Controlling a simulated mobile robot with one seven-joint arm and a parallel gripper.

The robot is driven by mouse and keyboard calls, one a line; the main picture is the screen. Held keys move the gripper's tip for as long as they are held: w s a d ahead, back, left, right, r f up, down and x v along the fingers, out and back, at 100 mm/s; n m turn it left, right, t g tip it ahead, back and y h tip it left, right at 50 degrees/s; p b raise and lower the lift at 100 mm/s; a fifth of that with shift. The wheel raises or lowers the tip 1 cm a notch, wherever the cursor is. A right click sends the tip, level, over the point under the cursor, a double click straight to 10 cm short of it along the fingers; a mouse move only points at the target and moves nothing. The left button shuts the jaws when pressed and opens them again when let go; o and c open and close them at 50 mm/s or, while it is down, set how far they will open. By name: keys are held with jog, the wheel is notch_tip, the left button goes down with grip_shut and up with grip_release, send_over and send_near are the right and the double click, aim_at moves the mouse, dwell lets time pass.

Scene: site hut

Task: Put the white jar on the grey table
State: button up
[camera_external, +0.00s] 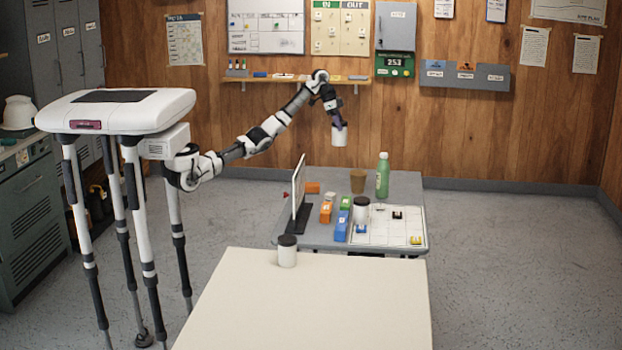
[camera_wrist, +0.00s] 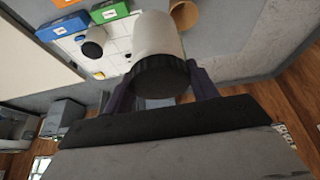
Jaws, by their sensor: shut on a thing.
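A white jar (camera_external: 339,137) with a black lid is held in my gripper (camera_external: 337,124), high above the far side of the grey table (camera_external: 405,183). In the wrist view the white body (camera_wrist: 156,36) and black lid show between the two fingers (camera_wrist: 161,78), which are shut on it. A second white jar with a black lid (camera_external: 361,214) stands upright on the grey table by the white grid sheet. A third such jar (camera_external: 287,256) stands on the cream table (camera_external: 310,310) in front.
On the grey table are a green bottle (camera_external: 383,178), a brown cup (camera_external: 357,182), small orange, green and blue boxes (camera_external: 341,226), and an upright white panel (camera_external: 299,188). A wall shelf (camera_external: 300,80) is behind my arm. The table's back right has bare room.

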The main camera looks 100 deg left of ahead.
notch_tip(320, 180, down, 24)
jog(key=shift+p, duration=0.35)
dwell(0.3)
jog(key=shift+w+d, duration=0.1)
jog(key=o, duration=1.5)
jog(key=shift+f, duration=0.15)
jog(key=shift+o, duration=0.2)
